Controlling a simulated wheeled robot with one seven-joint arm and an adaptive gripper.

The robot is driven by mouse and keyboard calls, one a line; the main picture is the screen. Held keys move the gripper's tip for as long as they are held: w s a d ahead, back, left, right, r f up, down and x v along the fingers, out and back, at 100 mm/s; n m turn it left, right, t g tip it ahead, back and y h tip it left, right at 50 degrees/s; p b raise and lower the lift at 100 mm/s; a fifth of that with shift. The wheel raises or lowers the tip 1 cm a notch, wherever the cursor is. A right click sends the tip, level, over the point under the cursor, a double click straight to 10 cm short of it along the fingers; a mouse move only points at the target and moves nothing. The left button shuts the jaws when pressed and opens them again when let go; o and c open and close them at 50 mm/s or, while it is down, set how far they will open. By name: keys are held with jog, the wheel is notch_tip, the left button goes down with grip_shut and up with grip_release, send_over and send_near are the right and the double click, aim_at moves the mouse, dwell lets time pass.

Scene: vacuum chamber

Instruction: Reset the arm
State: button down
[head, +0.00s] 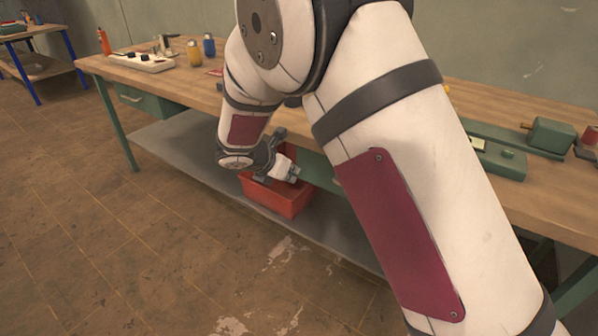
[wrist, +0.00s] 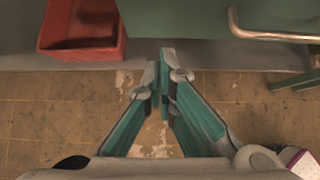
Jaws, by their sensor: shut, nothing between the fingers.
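My arm crosses the middle of the head view, bent down in front of the workbench (head: 95,66). My gripper (head: 292,174) is at bench-edge height or lower, in front of a red bin on the lower shelf; part of the hand is hidden by my wrist. In the wrist view, the teal fingers of my gripper (wrist: 165,72) meet at their tips, shut and empty. The red bin (wrist: 118,48) lies to the upper left of the fingertips there, apart from them.
The red bin (head: 277,202) stands on the grey lower shelf (head: 190,150). A green drawer front (wrist: 190,18) with a metal handle (wrist: 265,35) is close above the fingertips. Yellow (head: 194,55) and blue (head: 209,46) containers and a green device (head: 550,136) stand on the bench. The floor in front is clear.

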jog(key=p+v, duration=0.1)
jog(key=v, duration=0.4)
jog(key=s+d+r+m+g, duration=0.2)
jog(key=s+d+r+m, duration=0.55)
jog(key=s+d, duration=0.25)
jog(key=s+d+r+m+g, duration=0.3)
jog(key=s+d+r+m, duration=0.45)
jog(key=s+d, duration=0.25)
jog(key=s+m+g+y, duration=0.1)
jog(key=s+m+y, duration=0.5)
jog(key=s+m, duration=1.35)
jog(key=s+r+n+t+p, duration=0.1)
jog(key=s+r+n+p, duration=0.1)
jog(key=r+p, duration=0.8)
jog(key=s+r+n+t+p, duration=0.2)
jog(key=r+n+p, duration=0.2)
jog(key=r+p, duration=0.6)
jog(key=shift+s+a+r+p, duration=0.4)
jog(key=shift+a+r, duration=0.1)
jog(key=shift+r, duration=0.4)
